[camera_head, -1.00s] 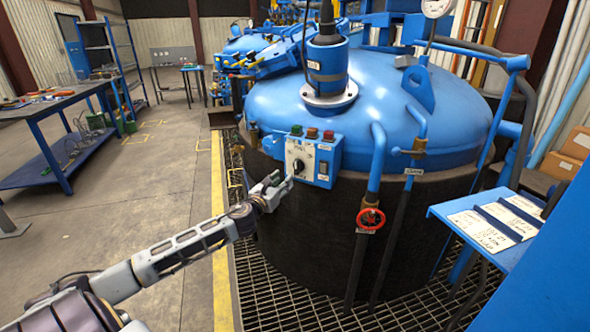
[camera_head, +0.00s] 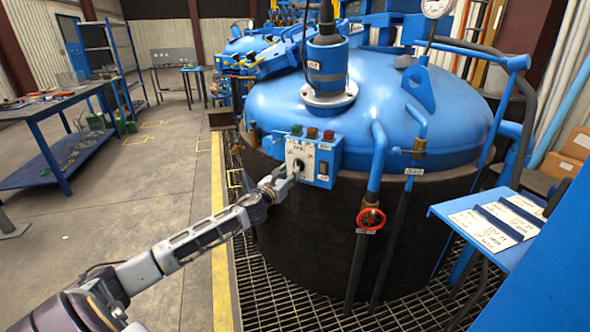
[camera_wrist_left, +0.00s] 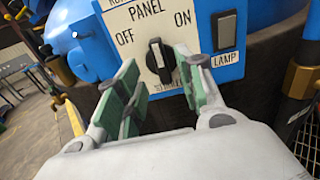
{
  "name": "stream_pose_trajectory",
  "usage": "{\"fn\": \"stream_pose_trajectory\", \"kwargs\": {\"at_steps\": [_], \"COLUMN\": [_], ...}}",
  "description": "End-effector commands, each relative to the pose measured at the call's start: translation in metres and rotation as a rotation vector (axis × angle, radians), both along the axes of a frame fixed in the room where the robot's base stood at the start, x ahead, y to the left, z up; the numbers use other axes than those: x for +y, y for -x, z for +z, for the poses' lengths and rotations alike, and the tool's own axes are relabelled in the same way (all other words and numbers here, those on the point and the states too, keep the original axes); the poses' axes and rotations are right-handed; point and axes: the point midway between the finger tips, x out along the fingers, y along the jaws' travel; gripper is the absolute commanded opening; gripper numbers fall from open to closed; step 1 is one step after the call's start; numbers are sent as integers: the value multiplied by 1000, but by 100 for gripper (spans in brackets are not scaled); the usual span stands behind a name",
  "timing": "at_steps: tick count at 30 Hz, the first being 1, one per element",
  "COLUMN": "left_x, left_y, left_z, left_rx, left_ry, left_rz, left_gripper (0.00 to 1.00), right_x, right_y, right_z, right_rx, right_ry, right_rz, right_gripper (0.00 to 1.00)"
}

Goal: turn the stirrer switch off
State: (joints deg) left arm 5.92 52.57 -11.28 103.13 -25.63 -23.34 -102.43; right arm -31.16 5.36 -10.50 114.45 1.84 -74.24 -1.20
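The stirrer switch (camera_wrist_left: 160,58) is a black knob with a white mark on a white panel plate (camera_head: 297,152) lettered OFF on the left and ON on the right. The knob's mark points roughly up the plate, between the two words. The panel is on a blue box on the tank's side. My left gripper (camera_head: 288,176) is at the panel's lower left in the head view, partly covering the knob. In the left wrist view its green-padded fingers are apart, one on each side of the knob; I cannot tell if they touch it. My right gripper is not in view.
A lamp switch (camera_wrist_left: 224,30) sits right of the knob, and coloured buttons (camera_head: 312,132) top the box. Pipes and a red valve wheel (camera_head: 370,220) stand to the right. A blue side shelf (camera_head: 455,210) juts in at right.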

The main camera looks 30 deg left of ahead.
Motion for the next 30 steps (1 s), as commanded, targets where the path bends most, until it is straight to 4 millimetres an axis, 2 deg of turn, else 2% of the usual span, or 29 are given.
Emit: {"fn": "stream_pose_trajectory", "kwargs": {"at_steps": [7, 21, 30], "left_x": [1, 4, 4], "left_y": [-15, -42, -51], "left_z": [0, 0, 0], "left_rx": [-1, -1, 0], "left_ry": [2, 2, -1], "left_rz": [0, 0, -1], "left_gripper": [38, 38, 38], "right_x": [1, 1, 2], "right_y": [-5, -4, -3], "right_z": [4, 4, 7], "right_rx": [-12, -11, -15], "right_ry": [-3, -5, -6], "right_rz": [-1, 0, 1], "right_gripper": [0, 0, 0]}}
